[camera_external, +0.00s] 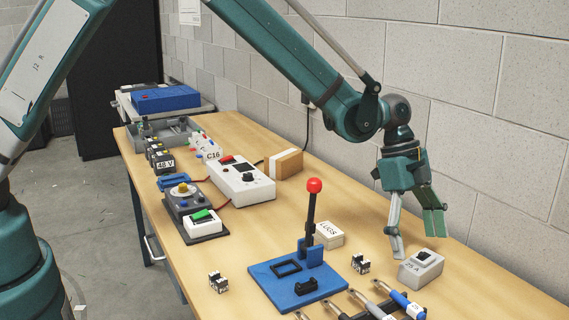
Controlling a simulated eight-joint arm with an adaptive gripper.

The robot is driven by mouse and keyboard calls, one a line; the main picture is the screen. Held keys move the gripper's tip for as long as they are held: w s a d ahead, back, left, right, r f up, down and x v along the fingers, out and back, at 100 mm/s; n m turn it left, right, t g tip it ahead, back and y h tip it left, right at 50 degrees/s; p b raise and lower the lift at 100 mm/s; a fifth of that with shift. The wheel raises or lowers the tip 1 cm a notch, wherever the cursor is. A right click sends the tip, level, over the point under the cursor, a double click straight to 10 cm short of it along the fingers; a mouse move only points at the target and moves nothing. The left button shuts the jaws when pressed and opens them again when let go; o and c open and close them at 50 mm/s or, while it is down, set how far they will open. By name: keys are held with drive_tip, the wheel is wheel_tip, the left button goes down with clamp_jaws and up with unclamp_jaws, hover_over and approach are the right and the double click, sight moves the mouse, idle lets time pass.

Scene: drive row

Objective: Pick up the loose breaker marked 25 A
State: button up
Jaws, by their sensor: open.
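The breaker marked 25 A (424,271) is a light grey block with a black switch on top and its label on the front side. It lies loose on the wooden table at the right, near the front. My gripper (418,246) hangs over the table just behind and above this breaker, fingers pointing down. Its two fingers are spread apart, with nothing between them. The left fingertip appears close to the breaker's back left edge; I cannot tell whether it touches.
A blue lever press (277,294) with a red knob stands left of the breaker. A white LUGS box (329,236) and a small black-and-white block (361,264) are nearby. Pen-like tools (381,298) lie in front. A block wall (510,140) runs behind the table.

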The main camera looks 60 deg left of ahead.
sight(422, 262)
drive_tip(key=shift+f, duration=0.1)
drive_tip(key=shift+x, duration=2.5)
drive_tip(key=shift+s+d, duration=0.1)
drive_tip(key=shift+d, duration=0.05)
drive_tip(key=shift+c, duration=0.7)
drive_tip(key=c, duration=1)
